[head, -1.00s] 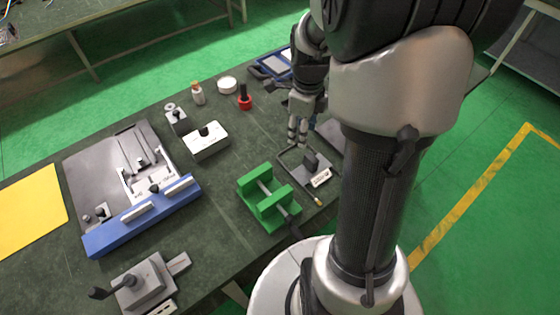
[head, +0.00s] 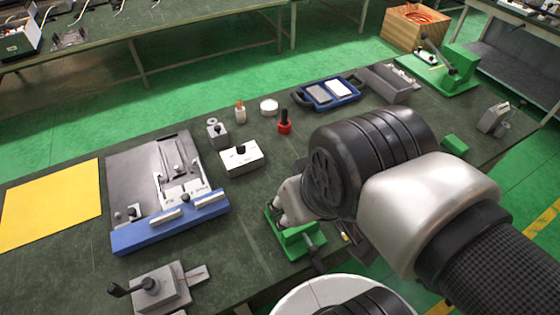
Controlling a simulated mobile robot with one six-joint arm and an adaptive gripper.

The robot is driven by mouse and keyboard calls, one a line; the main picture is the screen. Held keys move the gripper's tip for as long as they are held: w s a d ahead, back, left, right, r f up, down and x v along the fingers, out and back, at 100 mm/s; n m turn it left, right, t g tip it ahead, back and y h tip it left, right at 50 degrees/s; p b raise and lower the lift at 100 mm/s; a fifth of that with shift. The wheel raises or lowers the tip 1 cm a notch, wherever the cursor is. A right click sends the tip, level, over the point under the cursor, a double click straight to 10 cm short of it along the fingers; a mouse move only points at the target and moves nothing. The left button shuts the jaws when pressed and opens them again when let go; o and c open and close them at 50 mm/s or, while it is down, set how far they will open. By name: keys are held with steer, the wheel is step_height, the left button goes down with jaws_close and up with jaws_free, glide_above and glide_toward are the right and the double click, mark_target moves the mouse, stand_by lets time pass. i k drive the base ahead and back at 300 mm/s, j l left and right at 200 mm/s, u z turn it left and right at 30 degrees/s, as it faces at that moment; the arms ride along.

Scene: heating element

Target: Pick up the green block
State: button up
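A green fixture (head: 299,240) with upright sides, a grey rod and a dark handle sits near the table's front edge. My arm covers much of it. A small plain green block (head: 455,145) lies on the table to the right, behind my arm. I cannot tell from the view which of the two is the task's block. The end of my arm, with my gripper (head: 280,211), is over the left side of the green fixture. Its fingers are mostly hidden, so I cannot see whether they are open, shut or touching the fixture.
Left of the fixture are a grey plate with a blue front bar (head: 170,222), a white box (head: 242,158) and a grey clamp (head: 160,289). Behind stand a red-and-black piece (head: 284,123) and a blue tray (head: 330,93). A green press (head: 452,72) is at the far right.

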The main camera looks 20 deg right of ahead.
mark_target(453, 144)
steer(key=z, duration=2.1)
steer(key=i+l+u, duration=0.25)
steer(key=i+l, duration=0.4)
steer(key=i, duration=0.2)
steer(key=i+l+u, duration=0.25)
steer(key=i+l, duration=0.55)
